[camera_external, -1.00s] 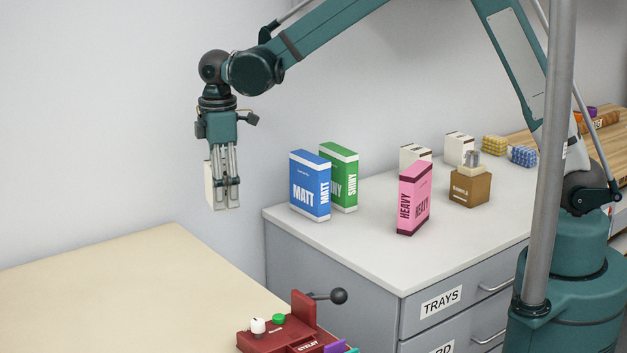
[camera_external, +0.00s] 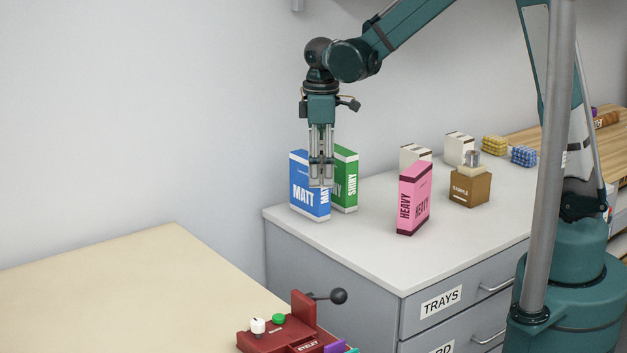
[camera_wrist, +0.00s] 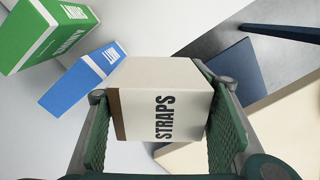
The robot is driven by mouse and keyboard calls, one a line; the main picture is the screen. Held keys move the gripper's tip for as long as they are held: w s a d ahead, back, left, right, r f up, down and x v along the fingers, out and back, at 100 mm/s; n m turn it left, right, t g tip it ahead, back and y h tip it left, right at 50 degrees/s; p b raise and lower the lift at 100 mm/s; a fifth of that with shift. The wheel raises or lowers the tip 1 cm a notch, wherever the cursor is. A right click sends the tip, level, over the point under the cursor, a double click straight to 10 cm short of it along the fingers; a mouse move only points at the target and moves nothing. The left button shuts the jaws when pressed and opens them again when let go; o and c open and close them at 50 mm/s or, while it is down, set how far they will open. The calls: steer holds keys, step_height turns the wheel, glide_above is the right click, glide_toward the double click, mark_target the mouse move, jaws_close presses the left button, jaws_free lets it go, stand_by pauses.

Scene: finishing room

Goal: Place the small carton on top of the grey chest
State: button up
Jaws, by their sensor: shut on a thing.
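The small carton (camera_wrist: 160,100), cream with a brown edge band and the word STRAPS, is between my gripper's fingers (camera_wrist: 161,92) in the wrist view. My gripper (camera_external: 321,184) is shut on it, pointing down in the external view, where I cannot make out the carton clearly. The grey chest (camera_external: 325,265) has drawers and a pale flat top. In the external view, my gripper overlaps the blue MATT box (camera_external: 303,180) at the chest's far left end. I cannot tell the exact gap between carton and top.
A green SHINY box (camera_external: 346,163) stands beside the blue one. A pink HEAVY box (camera_external: 414,200), a brown SAMPLE block (camera_external: 469,188) and cream cartons (camera_external: 459,148) are on the chest. The chest top (camera_external: 350,238) is clear in front. A red press (camera_external: 290,325) sits on the cream table (camera_external: 120,290).

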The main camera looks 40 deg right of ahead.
steer(key=d+f+m+b, duration=0.1)
steer(key=d+f+m, duration=0.1)
steer(key=d, duration=2.6)
steer(key=d+f+m, duration=0.1)
steer(key=d+m, duration=0.1)
steer(key=d, duration=2.5)
steer(key=n+b, duration=0.2)
steer(key=n, duration=0.8)
glide_toward(437, 171)
steer(key=shift+s+d+f, duration=0.2)
steer(key=shift+s, duration=0.5)
steer(key=shift+w+a+f+n, duration=0.1)
steer(key=shift+w+f+n, duration=0.15)
steer(key=shift+w, duration=0.15)
steer(key=shift+w+f+n, duration=0.1)
steer(key=shift+w+n, duration=0.15)
steer(key=shift+w, duration=0.1)
steer(key=shift+f, duration=0.1)
steer(key=shift+f, duration=2.4)
steer(key=shift+f+b, duration=0.2)
steer(key=shift+b, duration=0.2)
